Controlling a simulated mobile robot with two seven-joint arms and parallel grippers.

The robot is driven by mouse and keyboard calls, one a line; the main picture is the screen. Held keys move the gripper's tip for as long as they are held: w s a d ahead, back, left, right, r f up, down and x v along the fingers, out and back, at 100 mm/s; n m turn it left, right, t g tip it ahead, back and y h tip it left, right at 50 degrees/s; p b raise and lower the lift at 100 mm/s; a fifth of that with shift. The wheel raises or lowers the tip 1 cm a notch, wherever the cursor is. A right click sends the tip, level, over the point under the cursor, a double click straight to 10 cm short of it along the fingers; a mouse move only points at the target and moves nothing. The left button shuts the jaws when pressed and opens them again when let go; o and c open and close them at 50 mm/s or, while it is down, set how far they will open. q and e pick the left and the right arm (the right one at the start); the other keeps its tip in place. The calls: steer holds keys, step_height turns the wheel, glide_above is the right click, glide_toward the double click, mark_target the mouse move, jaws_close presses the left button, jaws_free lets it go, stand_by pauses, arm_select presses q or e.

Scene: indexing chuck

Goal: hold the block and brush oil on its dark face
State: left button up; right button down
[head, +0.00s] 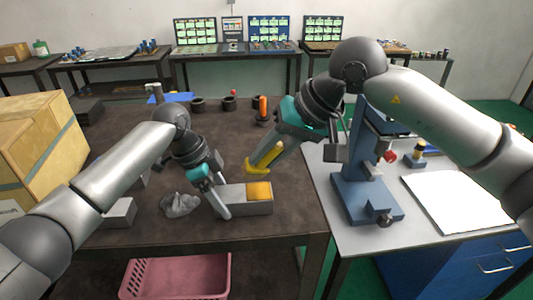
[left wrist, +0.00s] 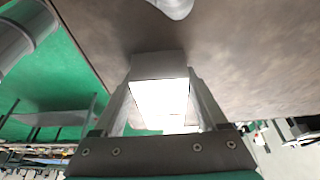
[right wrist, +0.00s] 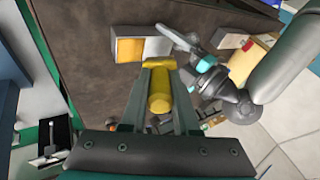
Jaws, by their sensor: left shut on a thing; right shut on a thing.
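A grey block (head: 240,207) with an orange-yellow patch (head: 259,191) at its right end lies near the front edge of the dark table (head: 240,229). My left gripper (head: 220,200) is shut on the block; in the left wrist view the block (left wrist: 160,66) sits between the fingers, with a bright glare on one face. My right gripper (head: 272,150) is shut on a yellow brush (head: 265,157), which tilts down with its wide end above and behind the block. The right wrist view shows the brush (right wrist: 160,90) apart from the orange patch (right wrist: 129,50). I see no clearly dark face on the block.
A crumpled grey cloth (head: 180,204) and a grey piece (head: 120,213) lie left of the block. Cardboard boxes (head: 38,150) stand far left. A blue press (head: 366,195) stands on the right table. An orange-handled tool (head: 263,106) and dark cups (head: 229,103) are behind.

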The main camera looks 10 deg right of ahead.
arm_select(q)
steer(key=shift+f, duration=0.15)
arm_select(e)
steer(key=shift+r, duration=0.55)
arm_select(q)
steer(key=shift+s, duration=0.1)
arm_select(e)
steer(key=shift+w+f, duration=0.4)
steer(key=shift+f, duration=0.95)
steer(key=shift+w+f, duration=0.4)
steer(key=shift+f, duration=0.95)
steer(key=shift+w+f, duration=0.4)
steer(key=shift+f, duration=0.95)
steer(key=shift+w, duration=2.25)
steer(key=shift+s, duration=3.45)
steer(key=shift+r, duration=4.05)
